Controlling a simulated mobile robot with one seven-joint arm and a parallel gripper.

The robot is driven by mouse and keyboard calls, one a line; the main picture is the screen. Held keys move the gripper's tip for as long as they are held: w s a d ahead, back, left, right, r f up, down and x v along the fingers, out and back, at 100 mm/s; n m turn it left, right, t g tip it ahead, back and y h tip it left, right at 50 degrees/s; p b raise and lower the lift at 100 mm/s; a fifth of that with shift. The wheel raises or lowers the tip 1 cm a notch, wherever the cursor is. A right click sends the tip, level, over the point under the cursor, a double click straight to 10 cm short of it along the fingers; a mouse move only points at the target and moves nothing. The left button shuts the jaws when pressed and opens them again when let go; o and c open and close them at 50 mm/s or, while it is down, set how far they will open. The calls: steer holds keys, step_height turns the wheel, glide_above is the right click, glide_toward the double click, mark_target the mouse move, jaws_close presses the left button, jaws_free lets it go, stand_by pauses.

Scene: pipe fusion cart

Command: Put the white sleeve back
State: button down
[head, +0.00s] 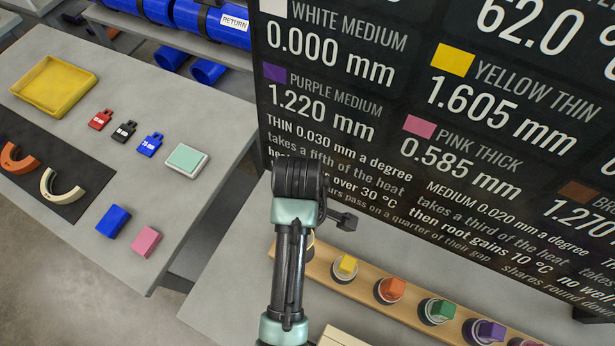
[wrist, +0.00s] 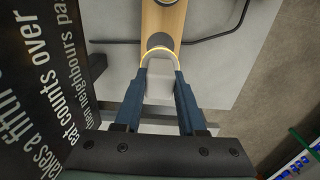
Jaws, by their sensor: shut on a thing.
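In the wrist view the white sleeve (wrist: 160,88) is between the two fingers of my gripper (wrist: 158,76), which is shut on its pale block-shaped part. A thin pale round rim (wrist: 160,50) curves around just beyond the fingertips. The wooden rack (wrist: 176,14) lies beyond, with a dark round spot (wrist: 159,40) on it in line with the sleeve. I cannot tell whether the sleeve touches the rack. In the head view my arm hides the gripper and the sleeve; the rack (head: 364,292) runs out to the right from behind the arm.
Yellow (head: 346,267), orange (head: 391,289), green (head: 440,310) and purple (head: 488,330) sleeves stand in a row on the rack. A large black sign (head: 400,120) rises close behind it. A grey table (head: 90,230) at left holds a yellow tray (head: 55,86) and small blocks.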

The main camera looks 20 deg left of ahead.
steer(key=f, duration=0.3)
steer(key=shift+s+f, duration=0.15)
steer(key=shift+s, duration=0.05)
steer(key=shift+w+f+p, duration=0.1)
steer(key=shift+f+p, duration=0.4)
steer(key=shift+f, duration=1.45)
steer(key=shift+f, duration=0.15)
steer(key=c, duration=0.5)
jaws_free()
step_height(320, 180, up, 12)
steer(key=shift+r, duration=0.15)
